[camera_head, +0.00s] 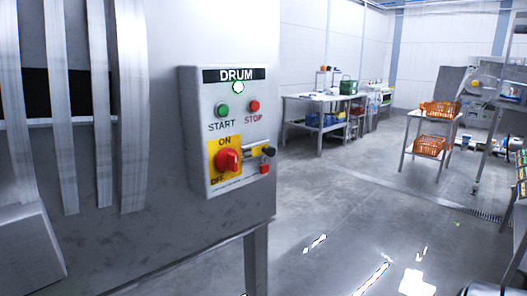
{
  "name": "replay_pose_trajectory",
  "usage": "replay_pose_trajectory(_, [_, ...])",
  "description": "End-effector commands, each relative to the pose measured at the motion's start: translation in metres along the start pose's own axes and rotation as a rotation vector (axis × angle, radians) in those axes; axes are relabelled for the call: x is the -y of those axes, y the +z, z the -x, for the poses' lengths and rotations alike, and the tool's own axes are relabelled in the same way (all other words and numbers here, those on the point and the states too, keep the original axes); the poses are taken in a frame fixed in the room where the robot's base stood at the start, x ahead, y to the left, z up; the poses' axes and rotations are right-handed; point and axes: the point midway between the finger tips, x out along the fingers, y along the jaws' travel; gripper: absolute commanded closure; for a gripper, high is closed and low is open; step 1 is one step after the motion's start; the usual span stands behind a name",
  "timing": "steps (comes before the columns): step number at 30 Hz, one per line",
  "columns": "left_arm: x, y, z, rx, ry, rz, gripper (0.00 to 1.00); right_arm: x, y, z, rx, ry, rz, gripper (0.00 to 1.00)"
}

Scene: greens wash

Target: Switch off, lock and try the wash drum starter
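The grey drum starter box (200,130) is mounted on the steel machine at centre left, labelled DRUM. A pale green-white lamp (238,87) under the label looks lit. Below it are a green START button (222,110) and a red STOP button (254,106). A red rotary switch (228,160) sits on a yellow plate marked ON at top and OFF at lower left; I cannot clearly tell its position. To its right are a small yellow-and-black part (262,151) and a small red piece (264,169), too small to identify. Neither gripper is in view.
The steel machine (120,240) with hanging strips fills the left. A work table (305,98) stands at the back. A rack with orange baskets (430,146) stands at right. The grey floor between is open, with shiny wet-looking patches (372,278).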

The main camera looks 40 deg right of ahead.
Motion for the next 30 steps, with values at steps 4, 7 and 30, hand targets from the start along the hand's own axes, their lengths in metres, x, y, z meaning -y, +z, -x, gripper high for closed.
replay_pose_trajectory(4, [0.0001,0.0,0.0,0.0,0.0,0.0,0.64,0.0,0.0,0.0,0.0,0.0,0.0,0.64])
replay_pose_trajectory(7, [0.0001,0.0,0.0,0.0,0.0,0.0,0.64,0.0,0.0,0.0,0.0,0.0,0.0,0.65])
replay_pose_trajectory(30, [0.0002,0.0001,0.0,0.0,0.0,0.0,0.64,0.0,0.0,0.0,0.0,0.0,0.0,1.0])
